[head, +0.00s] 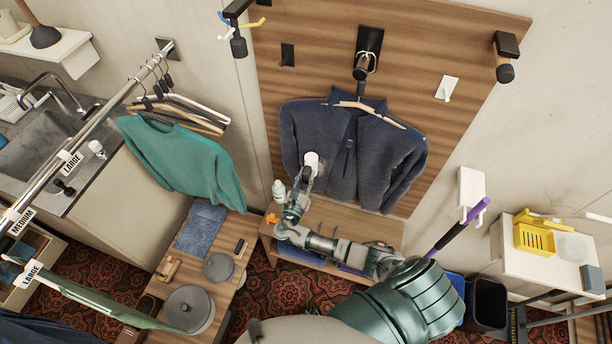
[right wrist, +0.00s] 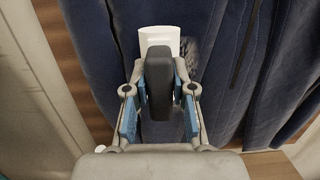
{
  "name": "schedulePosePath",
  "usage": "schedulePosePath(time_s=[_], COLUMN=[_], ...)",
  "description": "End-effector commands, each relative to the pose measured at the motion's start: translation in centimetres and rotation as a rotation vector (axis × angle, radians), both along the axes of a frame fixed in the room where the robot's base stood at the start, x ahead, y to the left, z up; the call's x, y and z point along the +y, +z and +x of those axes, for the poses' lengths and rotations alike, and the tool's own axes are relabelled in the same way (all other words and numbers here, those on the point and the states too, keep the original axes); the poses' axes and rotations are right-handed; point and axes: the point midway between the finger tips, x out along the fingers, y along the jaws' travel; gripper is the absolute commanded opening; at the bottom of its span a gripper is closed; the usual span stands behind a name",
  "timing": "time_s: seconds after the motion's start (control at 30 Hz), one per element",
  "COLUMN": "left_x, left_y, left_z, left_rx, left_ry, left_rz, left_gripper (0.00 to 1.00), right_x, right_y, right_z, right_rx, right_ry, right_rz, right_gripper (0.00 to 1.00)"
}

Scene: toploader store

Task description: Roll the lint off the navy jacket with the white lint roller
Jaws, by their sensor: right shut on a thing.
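The navy jacket (head: 331,150) hangs on a wooden hanger (head: 370,112) from a hook on the wood panel. In the right wrist view its dark blue cloth (right wrist: 233,75) fills most of the background. My right gripper (head: 305,180) is at the jacket's lower left. It is shut on the black handle of the lint roller (right wrist: 158,80). The roller's white head (head: 311,159) lies in front of the jacket front; I cannot tell whether it touches the cloth. A greyish patch (right wrist: 188,52) shows on the cloth beside the head, perhaps lint. My left gripper is not in view.
A green sweater (head: 185,155) hangs on a rail at left. Below it a wooden bench (head: 225,262) holds a blue folded cloth and round grey objects. A low wooden shelf (head: 375,225) stands under the jacket. A white shelf (head: 515,265) with a yellow basket is at right.

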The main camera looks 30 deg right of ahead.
Motion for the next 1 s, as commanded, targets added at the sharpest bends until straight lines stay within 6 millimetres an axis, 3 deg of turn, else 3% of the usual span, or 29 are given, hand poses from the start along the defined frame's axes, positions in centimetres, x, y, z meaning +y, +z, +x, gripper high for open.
schedulePosePath(time_s=[1.0], left_x=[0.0], left_y=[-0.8], left_z=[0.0], left_rx=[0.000], left_ry=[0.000], left_rz=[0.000], left_gripper=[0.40], right_x=[0.0], right_y=[-1.2], right_z=[0.0], right_rx=[-0.001], right_ry=[0.000], right_rz=[-0.001], right_gripper=[0.00])
